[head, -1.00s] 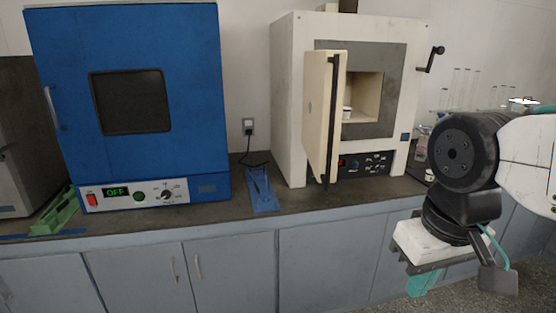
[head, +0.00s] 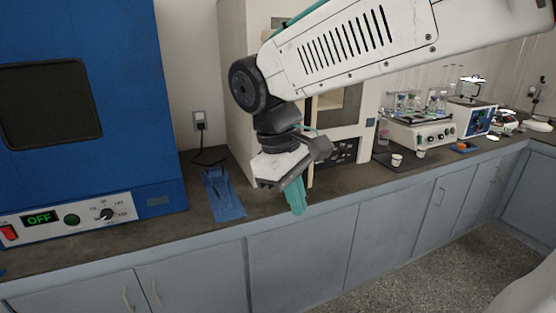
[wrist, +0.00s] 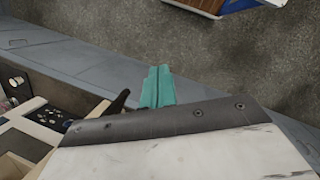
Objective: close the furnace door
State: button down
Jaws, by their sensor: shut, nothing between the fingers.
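The white furnace (head: 238,90) stands on the bench behind my arm. Its opening (head: 352,104) shows in part beside the arm, so the door is open. My arm hides most of the door in the head view. In the wrist view, cream-white furnace parts (wrist: 75,130) lie at lower left, by the dark control panel (wrist: 42,112). My gripper (head: 296,197) points down in front of the furnace, near the bench's front edge. Its teal fingers (wrist: 157,88) are together and empty. I cannot tell its exact gap to the door.
A blue oven (head: 85,100) stands at left. A blue object (head: 221,194) lies on the bench between oven and furnace. Small cups (head: 397,160) and a shaker (head: 425,132) stand to the right. Grey cabinets (head: 300,250) front the bench; the floor before them is clear.

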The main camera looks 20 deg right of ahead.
jog(key=w+a+r+n+h, duration=0.3)
jog(key=w+a+r+n, duration=0.15)
jog(key=w, duration=0.35)
jog(key=w+a+r+n+h, duration=0.35)
jog(key=w+n, duration=0.25)
jog(key=w, duration=0.2)
jog(key=d+r+x, duration=0.1)
jog(key=x, duration=1.2)
jog(key=shift+s+d+r, duration=0.15)
jog(key=shift+s+r, duration=0.1)
jog(key=shift+s, duration=0.1)
